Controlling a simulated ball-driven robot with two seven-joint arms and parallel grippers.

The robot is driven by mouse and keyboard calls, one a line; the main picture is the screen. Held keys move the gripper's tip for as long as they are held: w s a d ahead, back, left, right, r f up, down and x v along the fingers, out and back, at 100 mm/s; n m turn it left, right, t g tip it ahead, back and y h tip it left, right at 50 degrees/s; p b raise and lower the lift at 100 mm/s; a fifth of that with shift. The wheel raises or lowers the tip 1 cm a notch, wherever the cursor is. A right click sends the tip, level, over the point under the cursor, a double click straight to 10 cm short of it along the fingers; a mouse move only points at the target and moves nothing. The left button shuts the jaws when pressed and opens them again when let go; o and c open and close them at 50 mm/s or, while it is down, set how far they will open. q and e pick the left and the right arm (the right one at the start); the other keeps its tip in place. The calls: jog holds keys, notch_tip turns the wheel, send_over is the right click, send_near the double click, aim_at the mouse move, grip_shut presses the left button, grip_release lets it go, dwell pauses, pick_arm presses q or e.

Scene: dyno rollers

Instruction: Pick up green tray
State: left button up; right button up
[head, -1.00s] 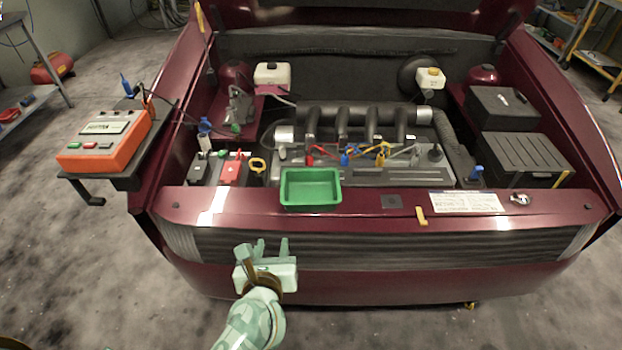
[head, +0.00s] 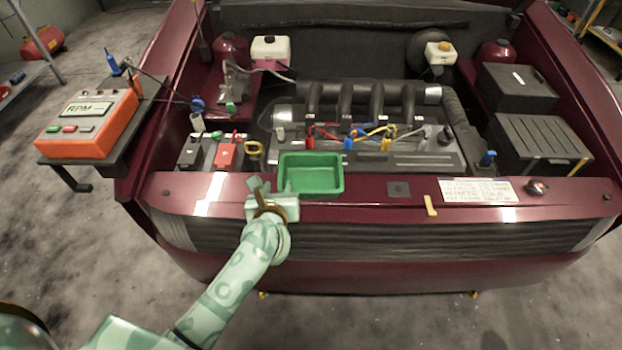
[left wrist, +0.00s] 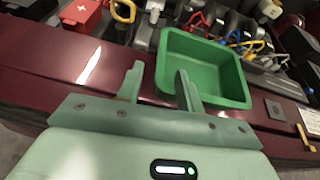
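The green tray (head: 313,187) is an empty, open rectangular box near the front edge of the engine bay, just behind the red front panel. It also shows in the left wrist view (left wrist: 215,68). My left gripper (head: 262,187) is at the tray's front left corner. In the left wrist view its two fingers (left wrist: 159,76) are spread apart and hold nothing. There the left finger is left of the tray and the right finger overlaps the tray's near left part. I cannot tell whether they touch it. My right gripper is not in view.
An orange RPM meter (head: 88,126) sits on a side shelf at the left. Colored clips (head: 348,140) and engine pipes lie behind the tray. A red battery box (head: 229,152) is left of it. The front panel (head: 385,212) is mostly clear to the right, with a yellow piece (head: 431,205).

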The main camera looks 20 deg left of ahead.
aim_at(280, 178)
pick_arm(q)
jog(key=b+x, duration=0.1)
jog(key=x, duration=0.4)
jog(key=shift+r, duration=0.2)
grip_shut()
jog(key=shift+r, duration=0.1)
